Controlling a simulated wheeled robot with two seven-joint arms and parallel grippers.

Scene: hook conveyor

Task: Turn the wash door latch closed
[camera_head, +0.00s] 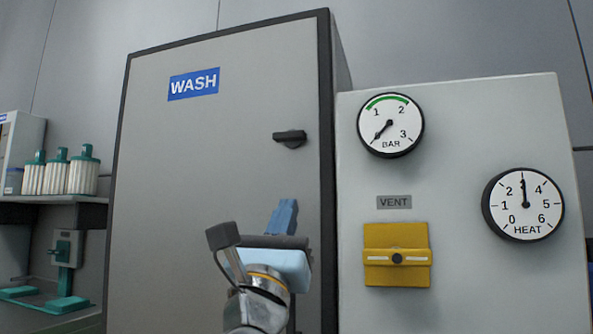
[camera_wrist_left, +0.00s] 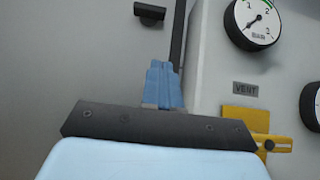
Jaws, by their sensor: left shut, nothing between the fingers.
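The grey wash door (camera_head: 215,170) fills the middle of the head view, under a blue WASH label (camera_head: 194,84). Its dark latch (camera_head: 290,138) sits near the door's right edge, its bar lying roughly level. The latch also shows at the top of the left wrist view (camera_wrist_left: 149,11). My left gripper (camera_head: 284,214) is below the latch in front of the door, with its blue fingers pointing up, shut and empty. The shut fingers also show in the left wrist view (camera_wrist_left: 164,84). They look apart from the latch. My right gripper is in neither view.
Right of the door, a grey panel (camera_head: 460,270) carries a BAR gauge (camera_head: 390,124), a HEAT gauge (camera_head: 523,205) and a yellow VENT handle (camera_head: 397,255). On the left, a shelf (camera_head: 60,199) holds several green-topped containers (camera_head: 83,172).

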